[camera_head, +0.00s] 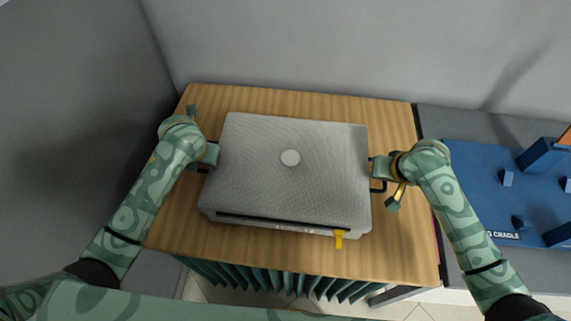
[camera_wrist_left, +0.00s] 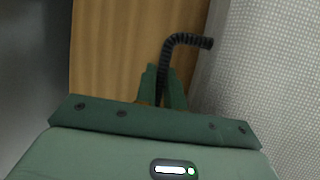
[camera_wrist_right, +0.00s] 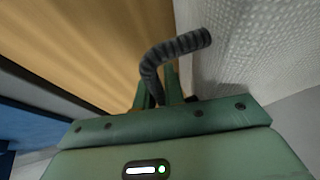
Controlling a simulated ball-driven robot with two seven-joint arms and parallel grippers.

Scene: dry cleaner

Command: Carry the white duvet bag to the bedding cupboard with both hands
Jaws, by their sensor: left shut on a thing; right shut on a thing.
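The duvet bag (camera_head: 290,185), pale grey-white and finely textured with a round light disc on top, is over a wooden top (camera_head: 160,233). I cannot tell whether it rests there or hangs just above. My left gripper (camera_head: 209,156) is shut on the black ribbed handle (camera_wrist_left: 185,41) at the bag's left side. My right gripper (camera_head: 377,169) is shut on the matching handle (camera_wrist_right: 177,47) at the right side. The bag's textured side also shows in the left wrist view (camera_wrist_left: 268,70) and the right wrist view (camera_wrist_right: 240,38). No cupboard can be clearly identified.
Green pleated fabric (camera_head: 285,281) hangs below the wooden top's front. A blue cradle board (camera_head: 487,190) with raised blocks lies to the right. Grey walls (camera_head: 75,125) close the left and back.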

